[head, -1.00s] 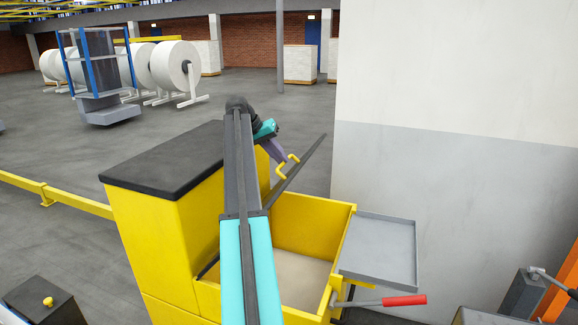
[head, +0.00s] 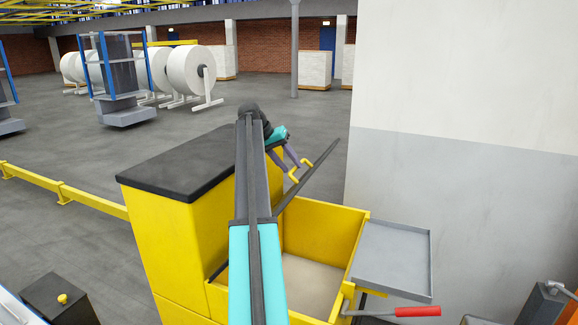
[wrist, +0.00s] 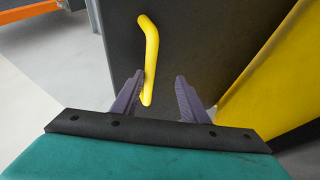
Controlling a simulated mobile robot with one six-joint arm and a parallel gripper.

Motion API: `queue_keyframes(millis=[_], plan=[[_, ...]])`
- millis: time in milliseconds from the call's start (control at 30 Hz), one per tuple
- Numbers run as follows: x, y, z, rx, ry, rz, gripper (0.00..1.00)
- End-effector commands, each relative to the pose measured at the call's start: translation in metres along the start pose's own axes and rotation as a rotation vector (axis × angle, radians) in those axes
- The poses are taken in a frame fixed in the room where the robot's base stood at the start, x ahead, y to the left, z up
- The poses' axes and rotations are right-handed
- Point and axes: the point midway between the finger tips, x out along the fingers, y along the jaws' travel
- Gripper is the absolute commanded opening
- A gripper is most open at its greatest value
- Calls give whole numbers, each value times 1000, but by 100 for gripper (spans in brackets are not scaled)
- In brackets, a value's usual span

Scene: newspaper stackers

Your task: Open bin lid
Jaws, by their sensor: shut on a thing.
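The bin (head: 325,232) is a yellow open-topped box with a beige floor, beside a taller yellow cabinet. Its dark lid (head: 321,159) stands raised and tilted, seen nearly edge-on in the head view. A bent yellow handle (head: 312,167) sticks out from the lid. In the wrist view the handle (wrist: 150,50) runs down against the lid's dark face, its lower end beside the left finger. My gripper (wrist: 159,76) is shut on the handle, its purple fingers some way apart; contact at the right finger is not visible. My arm hides part of the bin.
A grey tray (head: 391,256) and a red-gripped lever (head: 417,311) are at the bin's right side. A grey-white wall (head: 455,180) stands close on the right. A black-topped yellow cabinet (head: 185,165) is on the left. Open floor lies behind, with paper rolls (head: 190,68).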

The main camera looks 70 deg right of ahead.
Motion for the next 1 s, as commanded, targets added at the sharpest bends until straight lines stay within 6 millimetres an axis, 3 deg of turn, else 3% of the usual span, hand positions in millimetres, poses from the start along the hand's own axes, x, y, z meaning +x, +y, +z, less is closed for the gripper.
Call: queue_keyframes(millis=[267, 733, 1000], plan=[[-10, -4, -2, -5, 5, -12, 31], [-68, 2, 1, 0, 3, -5, 31], [-77, 2, 2, 1, 2, -3, 31]])
